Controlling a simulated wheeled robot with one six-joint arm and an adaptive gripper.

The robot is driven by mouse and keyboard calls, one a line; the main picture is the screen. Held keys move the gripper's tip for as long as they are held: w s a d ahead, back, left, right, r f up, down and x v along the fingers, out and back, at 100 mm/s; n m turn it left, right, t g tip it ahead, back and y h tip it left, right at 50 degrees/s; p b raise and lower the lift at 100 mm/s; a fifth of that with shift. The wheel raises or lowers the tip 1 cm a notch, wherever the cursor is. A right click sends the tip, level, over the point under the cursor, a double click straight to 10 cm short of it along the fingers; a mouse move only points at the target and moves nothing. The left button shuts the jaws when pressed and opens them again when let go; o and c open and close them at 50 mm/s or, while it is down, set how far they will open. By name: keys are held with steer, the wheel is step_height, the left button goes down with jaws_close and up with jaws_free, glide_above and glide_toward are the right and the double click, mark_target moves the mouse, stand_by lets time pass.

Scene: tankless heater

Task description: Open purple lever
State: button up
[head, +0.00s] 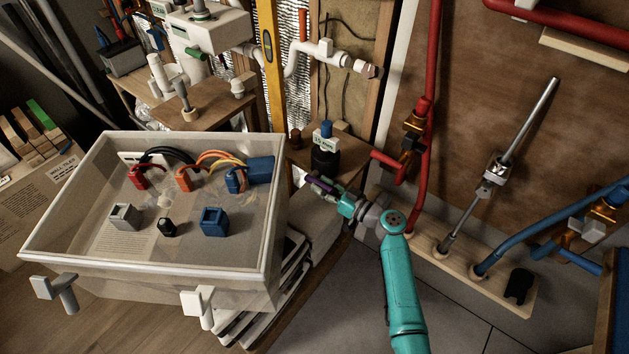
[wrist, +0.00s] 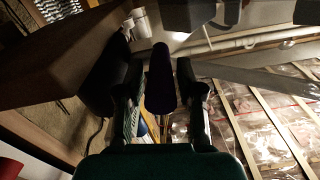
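The purple lever (head: 321,184) is a small dark handle beside the right edge of the clear box, below a black fitting with a blue top. My gripper (head: 328,187) reaches it from the right at the end of my teal arm. In the wrist view the lever (wrist: 161,80) looks very dark purple and lies between the two fingers of my gripper (wrist: 160,85). The fingers stand close on both its sides. The view is too dark to tell whether they touch it. Where the lever joins its valve is hidden.
The clear box (head: 66,250) with connectors fills the left front. The black fitting (head: 325,160) stands just above my gripper. A red pipe (head: 421,170) rises close to the right of my arm. A wooden board (head: 509,297) with rods and pipes lies further right.

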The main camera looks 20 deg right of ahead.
mark_target(314, 181)
steer(key=shift+x, duration=1.6)
jaws_close()
